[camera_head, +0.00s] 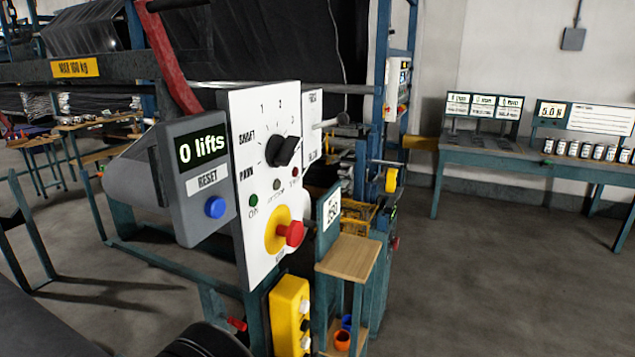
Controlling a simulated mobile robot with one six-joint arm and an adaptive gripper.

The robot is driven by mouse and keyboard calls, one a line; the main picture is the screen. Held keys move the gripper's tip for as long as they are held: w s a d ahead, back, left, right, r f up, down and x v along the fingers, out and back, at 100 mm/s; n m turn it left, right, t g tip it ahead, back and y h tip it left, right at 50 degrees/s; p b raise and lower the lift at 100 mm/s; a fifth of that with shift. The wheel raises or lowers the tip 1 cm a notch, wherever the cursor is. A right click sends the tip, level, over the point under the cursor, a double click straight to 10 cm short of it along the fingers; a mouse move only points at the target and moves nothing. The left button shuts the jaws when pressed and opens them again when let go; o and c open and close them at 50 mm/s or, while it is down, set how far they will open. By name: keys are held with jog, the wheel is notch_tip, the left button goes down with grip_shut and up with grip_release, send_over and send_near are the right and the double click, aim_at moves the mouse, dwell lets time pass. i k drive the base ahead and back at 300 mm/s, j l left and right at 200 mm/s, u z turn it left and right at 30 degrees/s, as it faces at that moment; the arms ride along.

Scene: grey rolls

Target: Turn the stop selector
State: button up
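A black rotary selector knob (283,151) sits on the upright white control panel (262,105). Tick marks and the numbers 1, 2 and 3 are set around its upper side. Its grip is seen at a slant, so I cannot tell exactly which mark it points to. Nothing touches the knob. Below it on the same panel are a green ON light (253,201) and a red mushroom button (291,233) on a yellow disc. My gripper cannot be made out in this view.
A grey counter box (190,130) reading "0 lifts", with a blue button (215,207), stands left of the panel. A small wooden shelf (349,257) and a yellow button box (290,312) are below. A long bench (480,150) stands at right. Open floor lies at lower right.

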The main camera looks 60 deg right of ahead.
aim_at(280, 151)
jog(key=z, duration=1.4)
jog(key=k+l, duration=0.05)
jog(key=l, duration=0.05)
